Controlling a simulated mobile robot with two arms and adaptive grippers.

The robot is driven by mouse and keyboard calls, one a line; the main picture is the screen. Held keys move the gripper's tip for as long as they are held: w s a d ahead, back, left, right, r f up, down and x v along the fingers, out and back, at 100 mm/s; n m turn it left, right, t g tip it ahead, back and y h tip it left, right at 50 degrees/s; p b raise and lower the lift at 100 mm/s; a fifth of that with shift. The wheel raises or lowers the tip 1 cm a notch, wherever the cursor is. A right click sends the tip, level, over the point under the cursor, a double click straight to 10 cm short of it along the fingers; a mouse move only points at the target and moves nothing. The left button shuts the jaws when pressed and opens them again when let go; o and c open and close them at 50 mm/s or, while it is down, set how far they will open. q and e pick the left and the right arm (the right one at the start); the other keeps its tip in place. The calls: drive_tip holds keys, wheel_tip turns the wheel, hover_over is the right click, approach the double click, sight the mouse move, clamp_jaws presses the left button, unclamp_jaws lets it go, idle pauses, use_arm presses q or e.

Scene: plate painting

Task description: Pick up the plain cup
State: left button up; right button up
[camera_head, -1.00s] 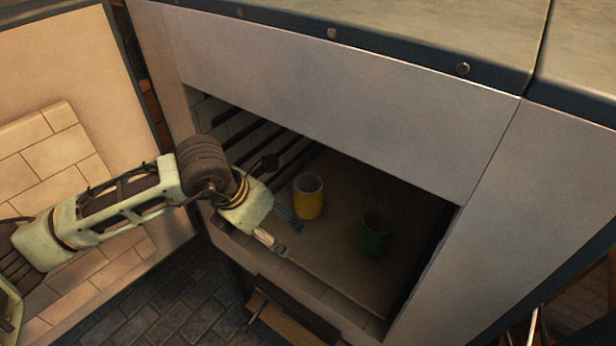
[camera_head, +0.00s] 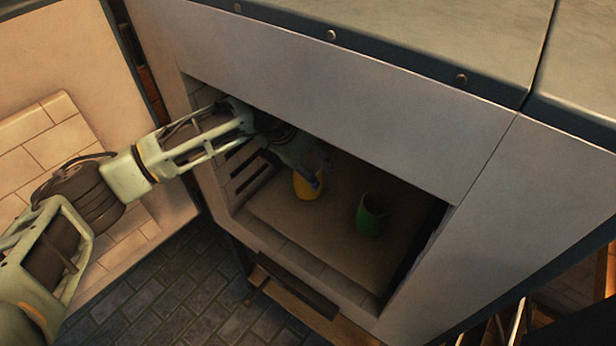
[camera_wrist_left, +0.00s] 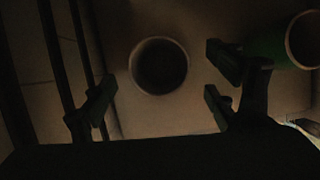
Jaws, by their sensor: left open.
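A yellow cup (camera_head: 306,188) stands upright inside the kiln-like chamber, partly hidden by my left gripper (camera_head: 321,174). A green cup (camera_head: 371,216) stands upright to its right and nearer the opening. I cannot tell from their surfaces which one is plain. In the left wrist view the yellow cup (camera_wrist_left: 159,66) shows from above as a round rim, between and just beyond the spread fingers of my open left gripper (camera_wrist_left: 158,88). No contact shows. The green cup (camera_wrist_left: 268,45) is beyond the right-hand fingers. My right gripper is not in view.
The chamber has a pale front wall (camera_head: 330,100) above the opening and a bare floor (camera_head: 290,222). Dark bars (camera_head: 245,170) line its left wall. An open door (camera_head: 50,140) with pale bricks stands at the left. A ledge (camera_head: 300,285) sits below the opening.

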sight(313, 163)
use_arm(q)
drive_tip(key=p+x, duration=0.1)
drive_tip(key=x, duration=0.4)
drive_tip(key=shift+w, duration=0.1)
drive_tip(key=c, duration=1.3)
drive_tip(key=shift+c, duration=0.8)
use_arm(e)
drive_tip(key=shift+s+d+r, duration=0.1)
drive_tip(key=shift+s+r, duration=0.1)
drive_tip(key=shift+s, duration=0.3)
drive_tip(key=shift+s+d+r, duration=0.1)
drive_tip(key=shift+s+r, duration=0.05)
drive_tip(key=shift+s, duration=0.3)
use_arm(q)
drive_tip(key=shift+r, duration=0.1)
